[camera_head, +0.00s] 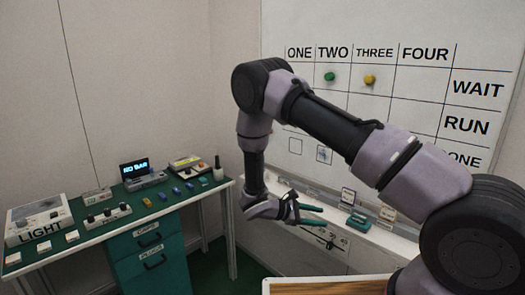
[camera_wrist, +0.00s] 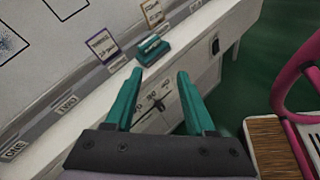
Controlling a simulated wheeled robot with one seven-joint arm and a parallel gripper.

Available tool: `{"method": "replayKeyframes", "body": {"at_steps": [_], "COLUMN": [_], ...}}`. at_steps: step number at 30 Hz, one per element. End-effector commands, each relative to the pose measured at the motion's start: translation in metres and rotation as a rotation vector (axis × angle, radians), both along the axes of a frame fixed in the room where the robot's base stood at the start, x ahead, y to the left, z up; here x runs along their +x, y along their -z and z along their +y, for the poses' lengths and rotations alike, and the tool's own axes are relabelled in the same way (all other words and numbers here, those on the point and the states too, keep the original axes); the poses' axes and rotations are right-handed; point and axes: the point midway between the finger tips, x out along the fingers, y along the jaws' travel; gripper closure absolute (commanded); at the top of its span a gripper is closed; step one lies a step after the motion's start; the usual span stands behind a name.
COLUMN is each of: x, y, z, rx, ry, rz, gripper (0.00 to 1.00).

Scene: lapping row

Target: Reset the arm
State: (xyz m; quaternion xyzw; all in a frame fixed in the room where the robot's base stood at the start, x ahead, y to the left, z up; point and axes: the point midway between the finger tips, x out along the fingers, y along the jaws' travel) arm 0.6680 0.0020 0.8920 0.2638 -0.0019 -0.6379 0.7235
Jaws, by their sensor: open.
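My arm reaches from the lower right of the head view across to the centre, bends at its elbow and hangs down. My gripper (camera_head: 318,215) is at its lower end, in front of the white ledge under the whiteboard. In the wrist view my gripper (camera_wrist: 160,76) shows two green fingers spread apart with nothing between them. Beyond the fingertips are the ledge (camera_wrist: 85,104) and a small teal block-like item (camera_wrist: 153,50), apart from the fingers.
A whiteboard (camera_head: 420,85) carries a grid with a green magnet (camera_head: 329,76) and a yellow magnet (camera_head: 369,79). A green desk (camera_head: 97,231) with several devices stands at left. A wooden top (camera_head: 320,287) is at the bottom. A pink frame (camera_wrist: 285,95) is at right in the wrist view.

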Motion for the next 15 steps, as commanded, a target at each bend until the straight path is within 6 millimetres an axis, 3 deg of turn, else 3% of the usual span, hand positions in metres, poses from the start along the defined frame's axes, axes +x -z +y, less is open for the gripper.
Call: {"method": "replayKeyframes", "body": {"at_steps": [1, 3, 15], "x": [0.001, -0.002, -0.035], "y": [-0.024, -0.05, -0.19], "z": [-0.004, -0.009, -0.037], "rx": [0.06, 0.137, 0.586], "ry": [0.067, 0.153, 0.599], "rz": [-0.032, -0.069, -0.312], "gripper": [0.45, 0.45, 0.45]}}
